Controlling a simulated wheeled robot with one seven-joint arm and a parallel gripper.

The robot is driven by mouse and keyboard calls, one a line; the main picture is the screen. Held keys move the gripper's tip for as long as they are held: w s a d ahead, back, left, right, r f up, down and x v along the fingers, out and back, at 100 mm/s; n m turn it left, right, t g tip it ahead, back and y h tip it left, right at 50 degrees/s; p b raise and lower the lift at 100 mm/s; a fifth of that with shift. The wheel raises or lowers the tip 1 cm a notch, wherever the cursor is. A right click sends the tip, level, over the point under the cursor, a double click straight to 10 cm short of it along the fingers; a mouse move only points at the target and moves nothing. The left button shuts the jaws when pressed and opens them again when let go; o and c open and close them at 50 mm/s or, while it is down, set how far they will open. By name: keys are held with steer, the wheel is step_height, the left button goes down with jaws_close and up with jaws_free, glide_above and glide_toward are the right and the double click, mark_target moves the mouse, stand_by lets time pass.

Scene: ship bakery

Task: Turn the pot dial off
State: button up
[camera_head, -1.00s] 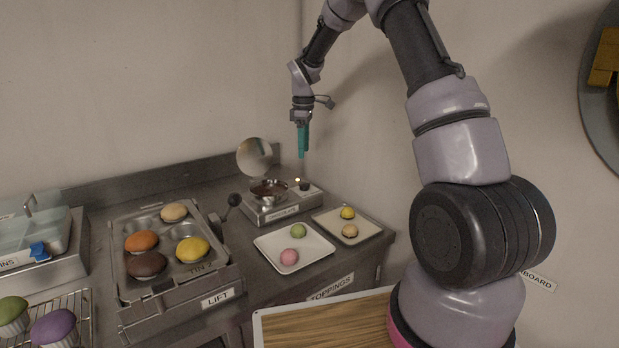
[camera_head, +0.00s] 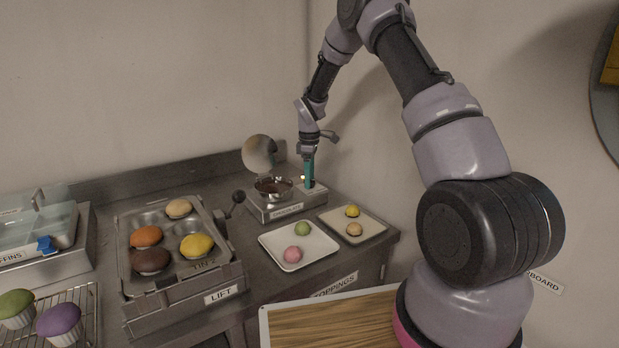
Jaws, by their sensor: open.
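The chocolate pot (camera_head: 273,189) is a small metal bowl with dark contents, set in a grey warmer base (camera_head: 284,209) on the counter. Its round lid (camera_head: 259,153) stands raised behind it. My gripper (camera_head: 309,184) points straight down with teal fingers at the right end of the warmer base, over the place of the dial. The fingers hide the dial, so its setting cannot be seen. A small light glows beside the fingers. The gap between the fingers is too small to make out from here.
Two trays (camera_head: 262,238) (camera_head: 381,229) with small coloured balls stand in front of the warmer. A muffin tin (camera_head: 128,268) with a black-knobbed lever (camera_head: 238,197) is to the left. The wall is close behind the warmer. A wooden board (camera_head: 335,325) lies at the front.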

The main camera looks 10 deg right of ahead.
jaws_close()
steer(key=shift+m, duration=0.4)
steer(key=m, duration=0.3)
steer(key=shift+m, duration=0.3)
steer(key=m, duration=0.4)
steer(key=shift+m, duration=0.3)
steer(key=m, duration=0.4)
steer(key=shift+m, duration=2.5)
